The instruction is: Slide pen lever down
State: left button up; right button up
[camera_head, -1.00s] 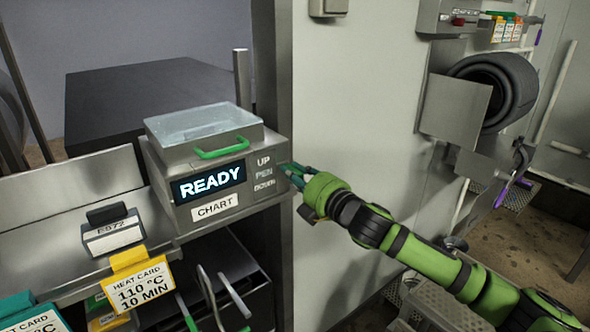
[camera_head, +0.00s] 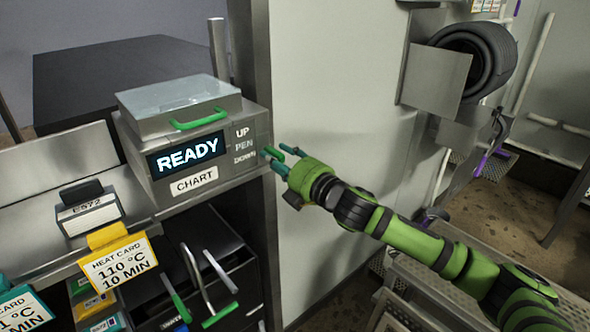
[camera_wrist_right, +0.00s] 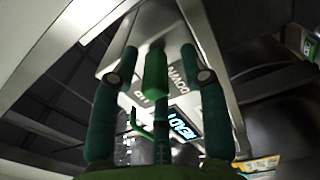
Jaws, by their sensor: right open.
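The chart recorder box (camera_head: 200,150) stands on a metal shelf, with a lit READY display and UP, PEN and DOWN marks at its right edge. My right gripper (camera_head: 279,160) is beside that edge, close to the DOWN mark. In the right wrist view, a bright green pen lever (camera_wrist_right: 156,76) shows between the two dark green fingers of my right gripper (camera_wrist_right: 158,62). The fingers are open, with a visible gap on each side of the lever. The lever's exact height along its travel cannot be told. My left gripper is out of view.
A grey post (camera_head: 256,60) and a pale wall panel (camera_head: 335,80) stand right behind my right gripper. A yellow heat card (camera_head: 118,266) and a tag marked E872 (camera_head: 90,212) sit left of the box. A metal cart (camera_head: 405,290) is at the lower right.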

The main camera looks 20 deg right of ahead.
jog(key=v, duration=1.1)
